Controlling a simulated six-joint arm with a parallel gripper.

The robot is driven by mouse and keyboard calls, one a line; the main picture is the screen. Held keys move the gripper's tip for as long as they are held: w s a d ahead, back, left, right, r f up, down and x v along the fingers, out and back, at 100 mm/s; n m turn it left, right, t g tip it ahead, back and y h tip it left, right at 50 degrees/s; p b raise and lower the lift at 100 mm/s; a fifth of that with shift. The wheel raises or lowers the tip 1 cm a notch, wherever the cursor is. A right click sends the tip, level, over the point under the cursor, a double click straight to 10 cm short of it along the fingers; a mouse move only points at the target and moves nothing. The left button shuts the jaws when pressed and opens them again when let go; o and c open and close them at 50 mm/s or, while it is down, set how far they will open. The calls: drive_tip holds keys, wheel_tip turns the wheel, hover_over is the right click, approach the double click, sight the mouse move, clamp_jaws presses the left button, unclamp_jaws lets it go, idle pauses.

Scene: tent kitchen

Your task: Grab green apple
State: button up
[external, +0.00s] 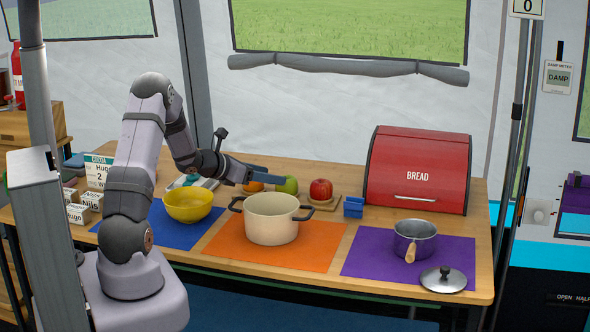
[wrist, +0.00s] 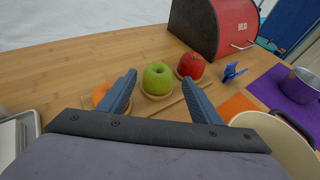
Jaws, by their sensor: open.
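The green apple (wrist: 157,79) sits on a small round wooden stand in the wrist view, between and beyond the two blue-grey fingers of my gripper (wrist: 163,97). In the external view the green apple (external: 288,186) shows behind the cream pot. My gripper (external: 274,177) is open and empty, just left of the apple in the external view. An orange (wrist: 101,94) is partly hidden by the left finger. A red apple (wrist: 191,66) sits to the right of the green one.
The cream pot (external: 271,219) stands on an orange mat in front of the fruit. A yellow bowl (external: 188,205) is to its left. The table behind the fruit is clear in the wrist view.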

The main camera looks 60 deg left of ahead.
sight(287, 184)
drive_tip(key=shift+f, duration=1.2)
drive_tip(key=shift+r+p+x, duration=0.15)
drive_tip(key=shift+p+x, duration=0.15)
drive_tip(key=shift+x, duration=1.55)
drive_tip(key=shift+r+p+x, duration=0.1)
drive_tip(key=shift+p+x, duration=0.2)
drive_tip(key=shift+x, duration=1.55)
drive_tip(key=shift+w+a, duration=0.1)
drive_tip(key=c, duration=0.9)
